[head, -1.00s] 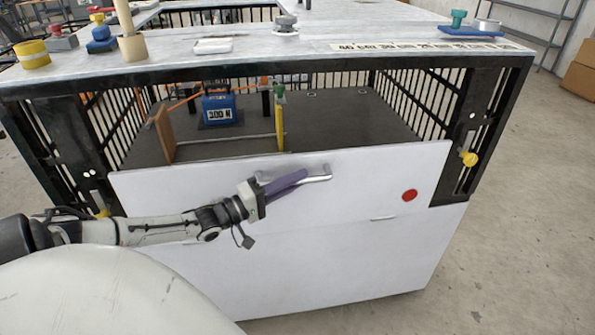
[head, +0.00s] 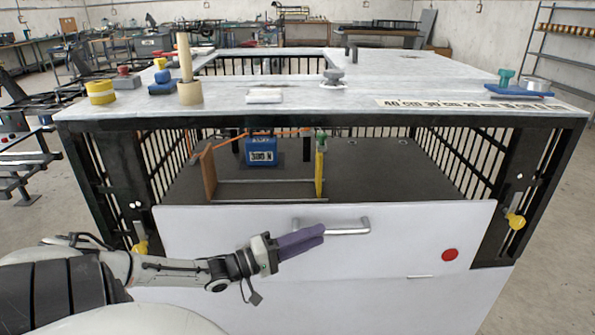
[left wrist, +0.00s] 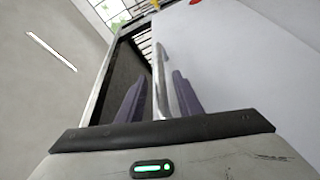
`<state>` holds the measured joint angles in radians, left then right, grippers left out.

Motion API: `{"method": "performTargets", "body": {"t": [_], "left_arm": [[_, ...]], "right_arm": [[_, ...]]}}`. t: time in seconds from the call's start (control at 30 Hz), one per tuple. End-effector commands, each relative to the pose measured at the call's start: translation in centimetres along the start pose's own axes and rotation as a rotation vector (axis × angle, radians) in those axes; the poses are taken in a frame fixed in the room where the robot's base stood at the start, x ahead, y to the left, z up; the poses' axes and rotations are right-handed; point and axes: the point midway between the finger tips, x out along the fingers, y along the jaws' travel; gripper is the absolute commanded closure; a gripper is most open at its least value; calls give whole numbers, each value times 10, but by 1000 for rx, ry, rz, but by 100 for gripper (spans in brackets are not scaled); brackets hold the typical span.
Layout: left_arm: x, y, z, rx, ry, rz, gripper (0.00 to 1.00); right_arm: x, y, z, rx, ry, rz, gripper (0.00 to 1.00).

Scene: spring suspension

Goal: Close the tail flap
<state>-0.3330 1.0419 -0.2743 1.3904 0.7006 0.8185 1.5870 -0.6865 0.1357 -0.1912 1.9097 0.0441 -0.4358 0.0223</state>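The tail flap (head: 395,245) is the white panel across the front of the black-framed bench, with a red dot near its right end. Above its top edge is an open gap into the cage. A silver bar handle (head: 352,228) is on the flap's upper part. My left gripper (head: 320,233) is at the handle's left part, its purple fingers overlapping it. In the left wrist view the fingers (left wrist: 158,98) are apart and the handle bar (left wrist: 160,75) shows between them. I cannot tell whether they touch it. My right gripper is not in view.
Yellow knobs (head: 516,221) sit on the posts beside the flap. Inside the cage are a blue weight block (head: 262,152), a wooden plate (head: 209,173) and a yellow post (head: 320,170). Small parts stand on the benchtop (head: 300,105). The floor at right is clear.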

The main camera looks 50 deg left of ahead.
Motion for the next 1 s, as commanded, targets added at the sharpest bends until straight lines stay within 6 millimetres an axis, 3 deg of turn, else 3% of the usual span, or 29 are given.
{"method": "performTargets", "body": {"t": [0.1, 0.3, 1.0], "left_arm": [[-22, 0, 0, -1, 0, -3, 68], [-42, 1, -1, 0, 1, 0, 68], [-46, 0, 0, 1, 1, 1, 68]], "right_arm": [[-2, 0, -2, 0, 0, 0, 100], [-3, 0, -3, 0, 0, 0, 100], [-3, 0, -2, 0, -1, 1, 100]]}}
